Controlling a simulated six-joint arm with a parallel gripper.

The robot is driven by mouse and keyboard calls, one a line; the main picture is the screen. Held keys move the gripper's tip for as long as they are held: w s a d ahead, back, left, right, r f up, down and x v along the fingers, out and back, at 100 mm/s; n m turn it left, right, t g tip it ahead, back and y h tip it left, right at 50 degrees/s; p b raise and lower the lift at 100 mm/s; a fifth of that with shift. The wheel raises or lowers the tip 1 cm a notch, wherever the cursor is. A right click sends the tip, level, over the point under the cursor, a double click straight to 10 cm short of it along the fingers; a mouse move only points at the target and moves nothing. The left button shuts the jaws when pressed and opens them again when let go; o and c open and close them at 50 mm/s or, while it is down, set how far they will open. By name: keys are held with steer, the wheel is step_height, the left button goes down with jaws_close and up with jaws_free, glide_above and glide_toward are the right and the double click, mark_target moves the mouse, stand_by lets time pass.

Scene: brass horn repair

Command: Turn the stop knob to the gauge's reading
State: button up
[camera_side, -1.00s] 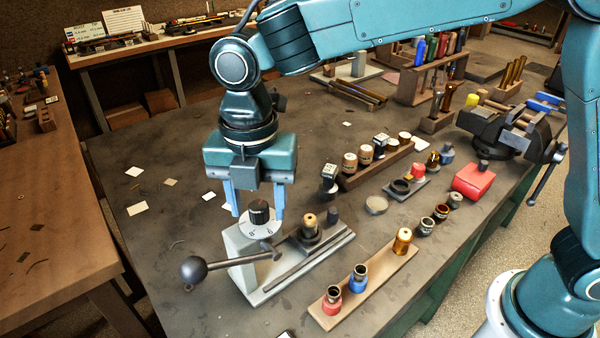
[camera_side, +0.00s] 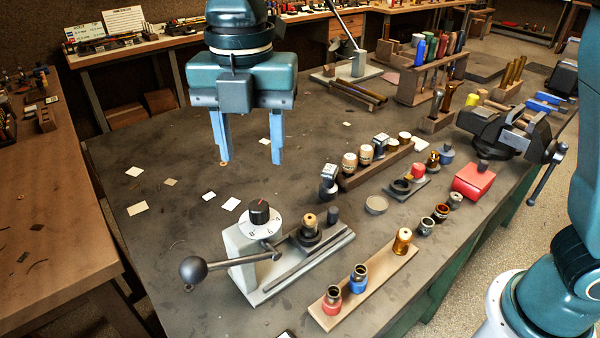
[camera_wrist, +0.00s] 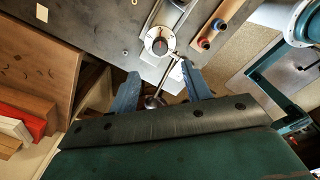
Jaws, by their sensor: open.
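The stop knob (camera_side: 259,211) is black with a red pointer mark and sits on a white numbered dial (camera_side: 262,229) on the grey press-like fixture (camera_side: 243,254). In the wrist view the knob (camera_wrist: 159,46) shows its red mark lying near upright in the picture. My gripper (camera_side: 249,162) is open and empty, above and apart from the knob. Its fingers also show in the wrist view (camera_wrist: 162,92), with the knob beyond their tips. I cannot single out a gauge or its reading.
A lever with a ball end (camera_side: 194,269) juts left from the fixture. A wooden strip (camera_side: 342,305) with small red and blue pieces lies to its right. A wooden rack (camera_side: 371,172) stands behind.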

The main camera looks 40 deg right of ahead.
steer(key=shift+r, duration=1.95)
steer(key=s+d+m+t, duration=0.1)
steer(key=s+d+m, duration=0.1)
steer(key=d+m, duration=0.3)
steer(key=s+d+r+m+t+y, duration=0.1)
steer(key=s+d+m, duration=0.1)
steer(key=d+m, duration=0.35)
steer(key=s+d+m+t, duration=0.1)
steer(key=s+d+m, duration=0.2)
steer(key=d, duration=0.5)
steer(key=s+d+f+m+t+h, duration=0.1)
steer(key=s+d+f+m+t, duration=0.1)
steer(key=s+d+f+m, duration=0.6)
steer(key=s+d+m, duration=0.2)
steer(key=s+m, duration=0.2)
steer(key=m, duration=0.1)
steer(key=shift+d+f+t, duration=0.25)
steer(key=shift+d+t, duration=0.05)
